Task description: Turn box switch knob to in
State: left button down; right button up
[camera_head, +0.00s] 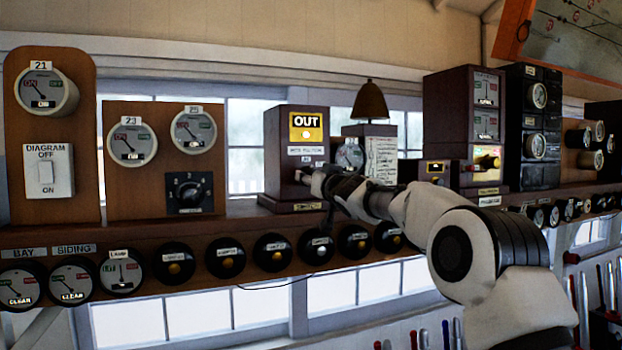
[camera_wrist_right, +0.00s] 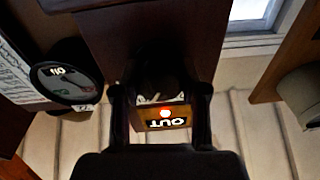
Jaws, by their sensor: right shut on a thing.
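The box switch (camera_head: 280,155) is a dark wooden box on the shelf, with a lit yellow sign (camera_head: 306,126) reading OUT. The sign also shows upside down in the wrist view (camera_wrist_right: 166,119). My right gripper (camera_head: 312,180) is at the lower front of the box, below the sign. In the wrist view its two dark fingers (camera_wrist_right: 160,92) stand on either side of the box front and are shut on the knob. The knob itself is mostly hidden by the fingers and shadow. My left gripper is not in view.
A brass bell (camera_head: 370,101) on a box stands just right of the switch. A panel with a rotary dial (camera_head: 189,193) is on the left. Round instruments (camera_head: 270,251) line the shelf front below. Dark instrument boxes (camera_head: 453,125) stand further right.

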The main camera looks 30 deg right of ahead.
jog(key=n, duration=0.3)
jog(key=n+y, duration=0.1)
jog(key=n, duration=0.2)
jog(key=shift+r+n, duration=0.2)
jog(key=shift+n, duration=0.1)
jog(key=o, duration=1.4)
jog(key=shift+w, duration=0.1)
jog(key=o, duration=0.4)
jog(key=shift+w+f, duration=0.15)
jog(key=shift+c, duration=0.2)
jog(key=shift+w+f, duration=0.1)
jog(key=shift+f, duration=0.05)
jog(key=shift+s, duration=0.2)
